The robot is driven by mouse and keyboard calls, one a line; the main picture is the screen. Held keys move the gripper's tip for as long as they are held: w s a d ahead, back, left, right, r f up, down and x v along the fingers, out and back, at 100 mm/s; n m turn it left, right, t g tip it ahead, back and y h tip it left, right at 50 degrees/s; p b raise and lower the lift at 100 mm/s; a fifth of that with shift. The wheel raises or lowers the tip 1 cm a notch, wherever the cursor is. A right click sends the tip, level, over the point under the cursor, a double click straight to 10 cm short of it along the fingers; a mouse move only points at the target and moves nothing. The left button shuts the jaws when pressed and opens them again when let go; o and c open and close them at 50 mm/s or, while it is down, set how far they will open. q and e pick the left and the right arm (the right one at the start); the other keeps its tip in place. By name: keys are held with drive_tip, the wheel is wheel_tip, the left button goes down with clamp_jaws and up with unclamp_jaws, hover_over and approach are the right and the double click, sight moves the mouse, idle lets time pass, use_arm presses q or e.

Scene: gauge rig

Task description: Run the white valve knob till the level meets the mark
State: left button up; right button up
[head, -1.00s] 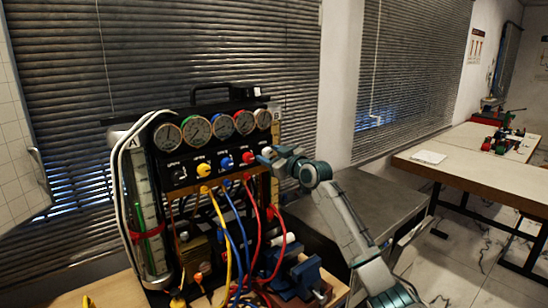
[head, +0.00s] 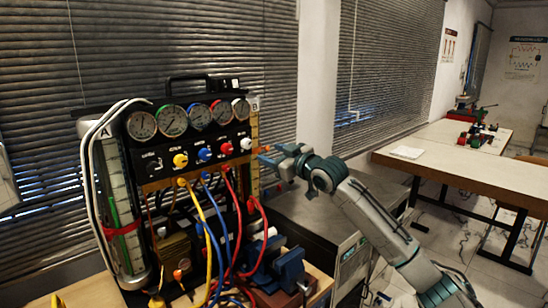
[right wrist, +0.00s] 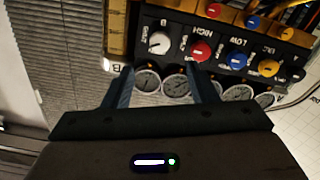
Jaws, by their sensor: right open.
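The white valve knob (head: 246,143) is at the right end of the knob row on the black gauge panel, clear in the head view. It also shows in the right wrist view (right wrist: 158,43), ahead of the fingers. My right gripper (head: 266,156) is open and empty, just right of the panel; its two fingers (right wrist: 163,88) stand apart, not around the knob. Tube A (head: 116,200) at the rig's left shows a green column and a red band crossing it; whether the red band is the mark I cannot tell. My left gripper is not in view.
Red (head: 227,148), blue (head: 204,153) and yellow (head: 180,160) knobs sit beside the white one, under a row of gauges (head: 198,116). Coloured hoses (head: 228,215) hang in front. A grey cabinet (head: 310,215) stands at right; a vise (head: 285,270) is below.

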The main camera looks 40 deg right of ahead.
sight(248, 145)
drive_tip(key=w+m+p, duration=0.1)
drive_tip(key=w+p, duration=0.1)
drive_tip(key=w, duration=0.1)
drive_tip(key=w+m+p, duration=0.1)
drive_tip(key=w+p, duration=0.2)
drive_tip(key=w+m+p, duration=0.1)
drive_tip(key=w+p, duration=0.2)
drive_tip(key=w, duration=0.1)
drive_tip(key=shift+a+r+m, duration=0.1)
drive_tip(key=shift+a+m, duration=0.3)
drive_tip(key=shift+w, duration=0.6)
